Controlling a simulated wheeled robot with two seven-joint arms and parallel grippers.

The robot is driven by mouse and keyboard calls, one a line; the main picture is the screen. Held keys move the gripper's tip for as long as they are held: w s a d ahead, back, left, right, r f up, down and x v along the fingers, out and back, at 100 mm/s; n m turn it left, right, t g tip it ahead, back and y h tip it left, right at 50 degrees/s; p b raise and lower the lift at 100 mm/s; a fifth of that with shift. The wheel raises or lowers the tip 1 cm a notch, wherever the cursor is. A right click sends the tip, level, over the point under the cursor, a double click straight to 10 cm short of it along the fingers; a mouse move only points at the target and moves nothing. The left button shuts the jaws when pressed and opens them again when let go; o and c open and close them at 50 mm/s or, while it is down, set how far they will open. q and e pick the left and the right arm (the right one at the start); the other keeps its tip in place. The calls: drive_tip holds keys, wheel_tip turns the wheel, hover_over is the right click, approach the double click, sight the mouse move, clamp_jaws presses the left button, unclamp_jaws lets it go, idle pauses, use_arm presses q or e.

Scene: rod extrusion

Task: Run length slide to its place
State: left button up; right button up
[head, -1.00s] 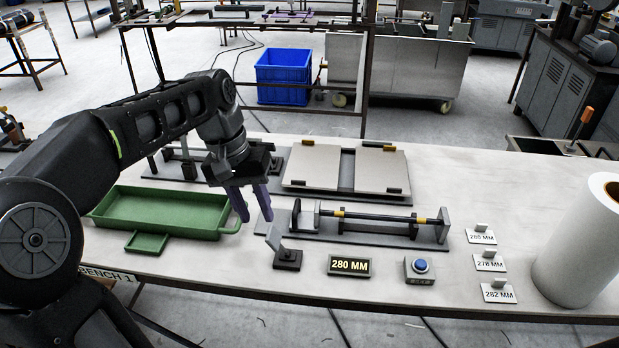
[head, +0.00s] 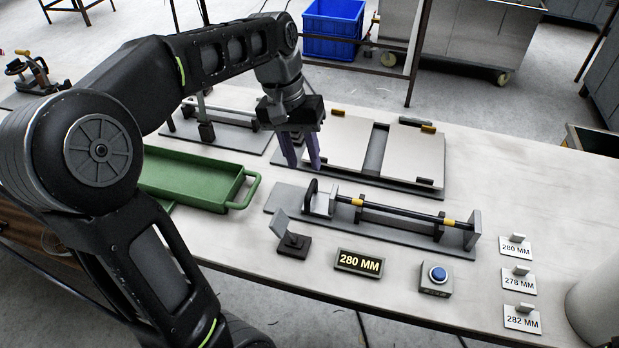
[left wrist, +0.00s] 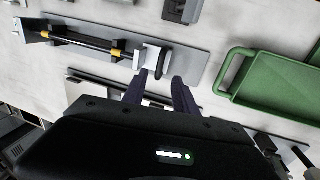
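A rod fixture stands on a grey base plate (head: 285,205), with a black rod (head: 395,209) carrying yellow bands. At its left end a light grey block (head: 323,202) with a black upright handle (head: 310,195) looks like the length slide. The block also shows in the left wrist view (left wrist: 153,55). My left gripper (head: 302,166) is open and empty, fingers pointing down, above the bench and just behind the block in the head view. In the left wrist view its two purple fingers (left wrist: 160,85) are apart near the block and handle. My right gripper is not in view.
A display (head: 358,263) reads 280 MM, beside a blue button (head: 437,274) and a small tilted plate on a stand (head: 293,243). A green tray (head: 195,182) lies left, a flat-plate jig (head: 345,145) behind. Signs (head: 516,247) and a white roll (head: 598,300) stand right.

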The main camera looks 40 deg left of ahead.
sight(310, 187)
use_arm(q)
drive_tip(key=f, duration=0.4)
drive_tip(key=d+f, duration=0.1)
drive_tip(key=f, duration=0.1)
drive_tip(key=shift+w+d+f, duration=0.1)
drive_tip(key=shift+w+f, duration=0.05)
drive_tip(key=shift+f, duration=0.1)
drive_tip(key=shift+c, duration=0.5)
clamp_jaws()
